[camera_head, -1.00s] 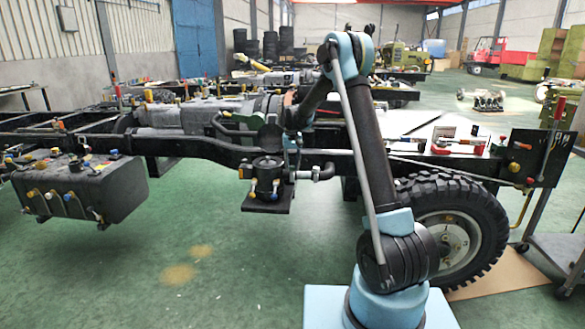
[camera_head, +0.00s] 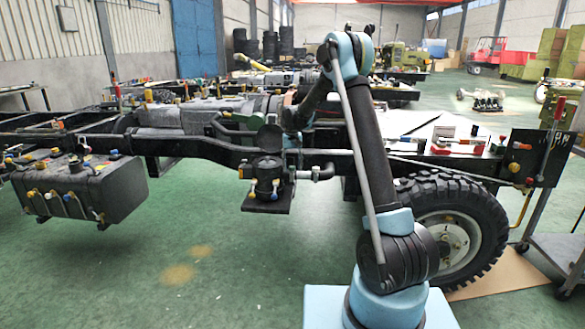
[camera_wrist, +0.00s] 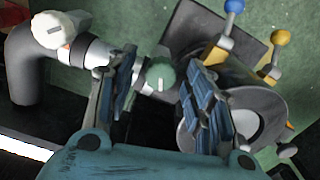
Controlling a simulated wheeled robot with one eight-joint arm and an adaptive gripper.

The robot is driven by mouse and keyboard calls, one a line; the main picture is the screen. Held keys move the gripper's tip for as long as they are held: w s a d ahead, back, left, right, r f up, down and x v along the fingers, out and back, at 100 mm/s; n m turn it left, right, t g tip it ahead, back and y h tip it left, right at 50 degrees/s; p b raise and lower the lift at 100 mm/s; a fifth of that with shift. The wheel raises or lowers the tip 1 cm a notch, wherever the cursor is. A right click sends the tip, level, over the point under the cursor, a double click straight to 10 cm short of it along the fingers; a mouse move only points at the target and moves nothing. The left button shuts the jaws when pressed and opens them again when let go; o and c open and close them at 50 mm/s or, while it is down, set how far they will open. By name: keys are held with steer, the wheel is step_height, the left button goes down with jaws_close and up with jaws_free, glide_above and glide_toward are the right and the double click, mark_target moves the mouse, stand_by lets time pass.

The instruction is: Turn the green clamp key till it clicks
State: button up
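The green clamp key (camera_wrist: 160,74) shows in the wrist view as a round knob with a pale mark on its face. It sits on a fitting between a pipe joint and a dark metal body. My gripper (camera_wrist: 159,86) is open, with one blue-padded finger on each side of the key. The key lies between the fingers, and a gap shows on its left; on its right the finger is very close, and I cannot tell whether it touches. In the head view my gripper is at the pipework beside the black canister (camera_head: 267,176), and I cannot make out the key there.
In the wrist view a white knob (camera_wrist: 58,30) sits on the pipe at left. A blue-tipped lever (camera_wrist: 234,8) and a yellow-tipped lever (camera_wrist: 281,39) stand at upper right. The chassis rail (camera_head: 190,146) and wheel (camera_head: 455,225) flank my arm.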

step_height(320, 180, up, 12)
stand_by(0.6)
